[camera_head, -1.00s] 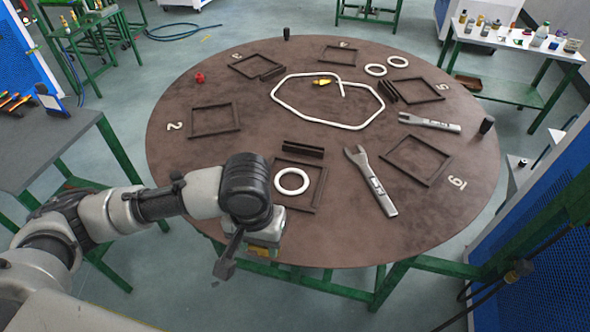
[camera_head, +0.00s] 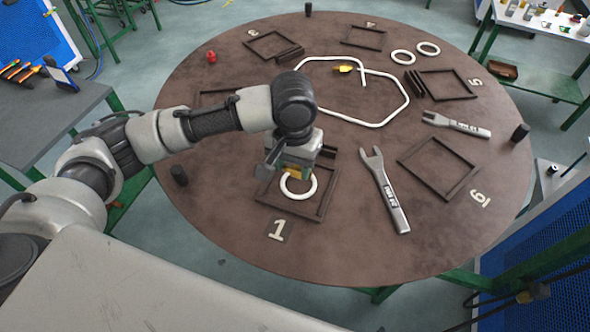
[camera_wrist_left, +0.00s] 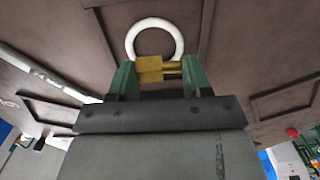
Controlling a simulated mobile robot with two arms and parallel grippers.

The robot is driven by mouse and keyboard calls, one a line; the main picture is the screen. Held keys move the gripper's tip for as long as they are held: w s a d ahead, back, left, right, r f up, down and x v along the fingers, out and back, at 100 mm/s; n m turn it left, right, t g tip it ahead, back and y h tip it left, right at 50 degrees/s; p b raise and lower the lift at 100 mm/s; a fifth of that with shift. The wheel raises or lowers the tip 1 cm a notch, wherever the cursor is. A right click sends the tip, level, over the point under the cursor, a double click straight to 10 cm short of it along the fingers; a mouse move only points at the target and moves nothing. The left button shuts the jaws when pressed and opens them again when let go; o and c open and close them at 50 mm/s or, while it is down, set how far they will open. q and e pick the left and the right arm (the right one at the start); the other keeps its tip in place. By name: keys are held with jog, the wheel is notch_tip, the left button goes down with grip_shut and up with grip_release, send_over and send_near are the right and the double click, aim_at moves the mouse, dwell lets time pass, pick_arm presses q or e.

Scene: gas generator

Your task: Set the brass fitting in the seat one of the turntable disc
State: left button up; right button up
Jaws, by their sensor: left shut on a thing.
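The brass fitting (camera_wrist_left: 150,68) is a yellow metal piece between the green fingers of my left gripper (camera_wrist_left: 157,78) in the wrist view. In the head view my left gripper (camera_head: 291,171) is shut on it, pointing down over seat one. Seat one is a dark square frame (camera_head: 330,195) beside the white numeral 1 on the brown round turntable disc (camera_head: 400,252). A white ring (camera_head: 314,185) lies inside this frame; it also shows in the wrist view (camera_wrist_left: 130,42). The fingers partly hide the fitting, and I cannot tell its height above the disc. My right gripper is out of view.
Two grey wrenches (camera_head: 385,195) (camera_head: 456,125) lie right of seat one. A white bent tube (camera_head: 407,100) with a yellow piece (camera_head: 343,69) lies behind. Other square frames, two white rings (camera_head: 428,48) and a red piece (camera_head: 211,56) are farther off. The disc's front edge is clear.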

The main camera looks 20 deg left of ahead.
aim_at(294, 183)
pick_arm(q)
jog(key=shift+w+f, duration=0.4)
jog(key=shift+w, duration=0.25)
notch_tip(294, 183, down, 3)
jog(key=shift+s+a+f+p, duration=0.1)
jog(key=shift+s+p, duration=0.05)
jog(key=shift+p, duration=0.25)
jog(key=shift+f, duration=0.3)
jog(key=o, duration=0.9)
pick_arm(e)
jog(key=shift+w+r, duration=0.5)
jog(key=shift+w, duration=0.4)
pick_arm(q)
jog(key=shift+o, duration=0.2)
jog(key=shift+r, duration=0.1)
notch_tip(294, 183, up, 12)
jog(key=shift+f+b, duration=0.1)
jog(key=shift+b, duration=0.65)
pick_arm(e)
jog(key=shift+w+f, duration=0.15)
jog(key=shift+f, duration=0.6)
